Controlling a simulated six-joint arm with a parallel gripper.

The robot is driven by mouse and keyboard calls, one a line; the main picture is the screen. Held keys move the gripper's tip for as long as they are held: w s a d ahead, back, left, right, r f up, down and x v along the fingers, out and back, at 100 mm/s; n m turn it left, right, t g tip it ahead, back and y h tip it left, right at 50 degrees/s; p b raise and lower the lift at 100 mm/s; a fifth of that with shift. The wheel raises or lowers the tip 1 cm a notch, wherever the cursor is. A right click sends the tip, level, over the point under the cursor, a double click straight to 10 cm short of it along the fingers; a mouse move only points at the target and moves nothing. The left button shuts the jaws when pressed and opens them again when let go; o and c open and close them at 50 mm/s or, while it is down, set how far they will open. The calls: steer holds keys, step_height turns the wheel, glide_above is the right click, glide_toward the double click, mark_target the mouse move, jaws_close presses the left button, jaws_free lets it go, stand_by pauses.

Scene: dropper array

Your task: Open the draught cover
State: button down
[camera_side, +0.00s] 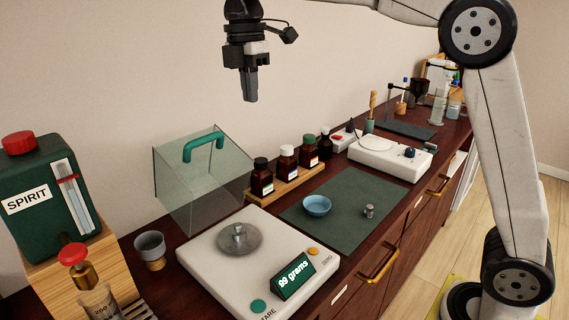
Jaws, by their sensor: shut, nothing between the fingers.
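The draught cover (190,183) is a clear glass box with a green handle (203,147) on its upper side. It stands tilted behind the white balance (215,274), clear of the round metal pan (239,241). The pan is uncovered and has a small metal weight (238,230) on it. The balance display (293,276) reads 99 grams. My gripper (250,98) is shut and empty, pointing down, in the air above and to the right of the cover, apart from the handle. I cannot tell how the cover joins the balance.
A wooden rack with several brown bottles (286,160) stands right of the cover. A green mat (345,225) carries a blue bowl (317,205) and a small metal weight (369,211). A green SPIRIT tank (40,190) and a small grey cup (150,245) stand at left.

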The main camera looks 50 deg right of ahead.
steer(key=shift+w+d+f+m+t+y, duration=0.25)
steer(key=shift+w+d+t+y, duration=0.3)
steer(key=shift+t, duration=0.4)
steer(key=shift+w+d+f+m+t+y, duration=0.15)
steer(key=shift+w+d+f+t+y, duration=0.2)
steer(key=shift+t+y, duration=0.55)
steer(key=shift+w+d+f+m+t+y, duration=0.2)
steer(key=shift+w+d+f+t+y, duration=0.3)
steer(key=shift+t, duration=0.55)
steer(key=shift+a+r, duration=0.1)
steer(key=shift+a, duration=0.05)
glide_above(219, 164)
steer(key=s, duration=0.3)
step_height(219, 164, down, 9)
steer(key=shift+r, duration=0.2)
steer(key=shift+w+f, duration=0.2)
steer(key=shift+w, duration=0.5)
steer(key=shift+w+f, duration=0.15)
steer(key=shift+w, duration=0.65)
